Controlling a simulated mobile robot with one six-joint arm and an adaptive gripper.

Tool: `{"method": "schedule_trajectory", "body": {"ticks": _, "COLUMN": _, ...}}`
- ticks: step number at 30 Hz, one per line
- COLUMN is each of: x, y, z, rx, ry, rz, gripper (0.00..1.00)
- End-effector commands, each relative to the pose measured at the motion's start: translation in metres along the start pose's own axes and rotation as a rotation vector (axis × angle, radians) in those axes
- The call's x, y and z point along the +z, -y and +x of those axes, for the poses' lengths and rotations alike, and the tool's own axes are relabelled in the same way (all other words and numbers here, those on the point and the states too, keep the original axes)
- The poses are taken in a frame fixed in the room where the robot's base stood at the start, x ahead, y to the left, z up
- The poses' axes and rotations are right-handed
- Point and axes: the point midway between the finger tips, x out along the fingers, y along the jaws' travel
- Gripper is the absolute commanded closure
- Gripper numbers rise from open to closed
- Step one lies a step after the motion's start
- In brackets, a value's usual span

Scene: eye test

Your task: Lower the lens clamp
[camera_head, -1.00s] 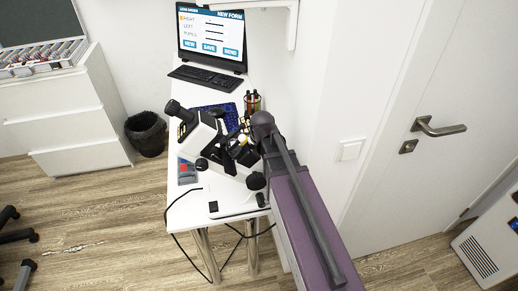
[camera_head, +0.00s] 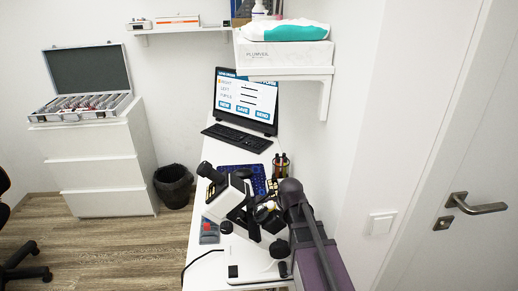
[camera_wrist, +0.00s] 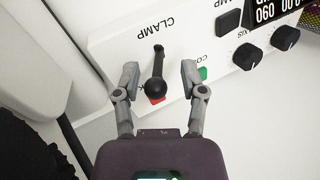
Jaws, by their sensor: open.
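The clamp lever (camera_wrist: 158,58) is a black handle with a round ball knob (camera_wrist: 155,87), on a white panel marked CLAMP in the wrist view. My gripper (camera_wrist: 159,70) is open, with one grey finger on each side of the lever. Gaps show between the fingers and the lever. The knob partly covers a red button (camera_wrist: 157,100). In the head view, the white and black lens instrument (camera_head: 232,200) stands on the white desk (camera_head: 205,262). My arm hides part of it, and the lever cannot be made out there.
On the panel, a green button (camera_wrist: 203,74) sits close by the right finger. Two black dials (camera_wrist: 248,56) and a display (camera_wrist: 275,8) lie farther right. A wall is on the right.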

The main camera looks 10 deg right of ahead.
Motion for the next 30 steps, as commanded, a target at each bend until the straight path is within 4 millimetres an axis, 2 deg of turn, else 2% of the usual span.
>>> {"method": "schedule_trajectory", "body": {"ticks": 8, "x": -0.002, "y": 0.001, "z": -0.014, "rx": 0.010, "ry": 0.003, "rz": -0.067, "gripper": 0.46}}
{"method": "schedule_trajectory", "body": {"ticks": 22, "x": -0.013, "y": 0.001, "z": -0.070, "rx": 0.052, "ry": 0.030, "rz": -0.422, "gripper": 0.46}}
{"method": "schedule_trajectory", "body": {"ticks": 30, "x": 0.017, "y": 0.023, "z": -0.102, "rx": -0.005, "ry": 0.078, "rz": -0.537, "gripper": 0.46}}
